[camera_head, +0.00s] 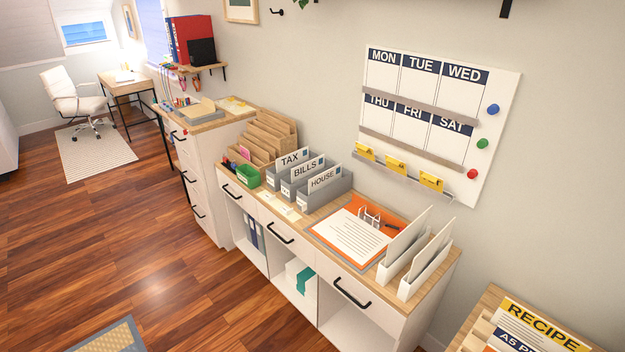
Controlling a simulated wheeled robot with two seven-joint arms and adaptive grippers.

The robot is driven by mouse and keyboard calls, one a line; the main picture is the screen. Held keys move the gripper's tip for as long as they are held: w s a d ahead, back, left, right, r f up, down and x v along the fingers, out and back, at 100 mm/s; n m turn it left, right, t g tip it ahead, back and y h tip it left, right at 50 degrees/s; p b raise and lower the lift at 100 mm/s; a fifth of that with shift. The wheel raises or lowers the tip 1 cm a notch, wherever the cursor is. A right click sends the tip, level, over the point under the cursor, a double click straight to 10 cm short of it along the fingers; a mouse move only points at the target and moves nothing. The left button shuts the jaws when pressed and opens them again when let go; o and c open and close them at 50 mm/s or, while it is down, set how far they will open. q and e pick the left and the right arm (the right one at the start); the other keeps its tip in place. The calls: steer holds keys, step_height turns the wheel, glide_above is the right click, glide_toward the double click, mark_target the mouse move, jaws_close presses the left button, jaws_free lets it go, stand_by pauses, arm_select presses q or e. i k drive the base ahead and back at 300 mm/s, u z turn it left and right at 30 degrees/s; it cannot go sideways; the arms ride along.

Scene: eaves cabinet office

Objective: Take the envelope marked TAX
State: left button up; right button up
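The envelope marked TAX (291,158) is white with dark letters and a small blue stamp-like patch. It stands upright in the leftmost of several grey holders on the white cabinet's wooden top. Its lower part is hidden by the holder. The envelope marked BILLS (307,168) and the envelope marked HOUSE (325,179) stand in the holders to its right. Neither of my grippers shows in the head view.
An orange folder with papers (352,233) and white upright holders (415,255) are to the right. A weekly board (436,110) hangs behind. The wooden floor (150,240) in front is mostly clear.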

mark_target(289, 160)
steer(key=u, duration=1.6)
steer(key=i, duration=4.55)
steer(key=z, duration=3.95)
